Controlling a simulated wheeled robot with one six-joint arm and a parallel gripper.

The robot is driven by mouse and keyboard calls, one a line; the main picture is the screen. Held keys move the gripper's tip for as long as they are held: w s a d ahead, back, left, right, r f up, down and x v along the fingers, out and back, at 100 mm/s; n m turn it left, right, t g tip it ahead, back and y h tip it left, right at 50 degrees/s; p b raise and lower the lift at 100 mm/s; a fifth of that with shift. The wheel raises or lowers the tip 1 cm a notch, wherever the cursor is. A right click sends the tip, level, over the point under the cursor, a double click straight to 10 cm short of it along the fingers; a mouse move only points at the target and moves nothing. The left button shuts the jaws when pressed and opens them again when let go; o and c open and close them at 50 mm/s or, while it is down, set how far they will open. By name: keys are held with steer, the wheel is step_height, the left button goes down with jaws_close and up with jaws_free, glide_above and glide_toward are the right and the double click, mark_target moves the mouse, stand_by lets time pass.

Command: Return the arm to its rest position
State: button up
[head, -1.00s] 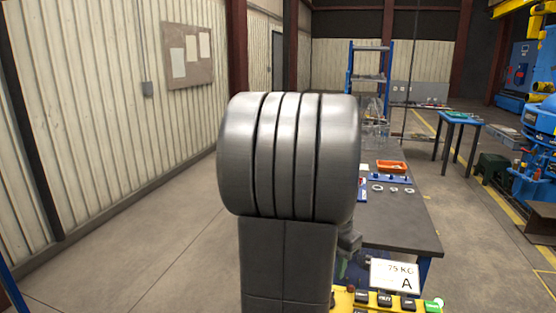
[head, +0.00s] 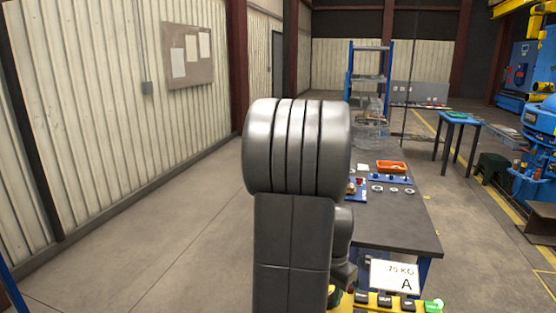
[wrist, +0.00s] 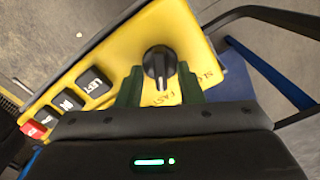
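My arm (head: 293,230) stands up in the middle of the head view, with its large grey rounded joint at the top. My gripper is hidden in the head view. In the wrist view my gripper (wrist: 160,74) shows two dark green fingers spread apart, with nothing seen held. A black knob (wrist: 158,60) on a yellow control panel (wrist: 150,32) appears between and beyond the fingertips. I cannot tell how far the fingers are from it.
A grey workbench (head: 400,235) with an orange tray (head: 390,166) stands right of the arm. Floor at left is clear.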

steer(key=n, duration=0.4)
steer(key=shift+w+a+r+n, duration=0.1)
steer(key=shift+r+n, duration=0.1)
steer(key=shift+n, duration=0.2)
steer(key=shift+n+p, duration=0.3)
steer(key=shift+n, duration=1.5)
steer(key=shift+a, duration=0.1)
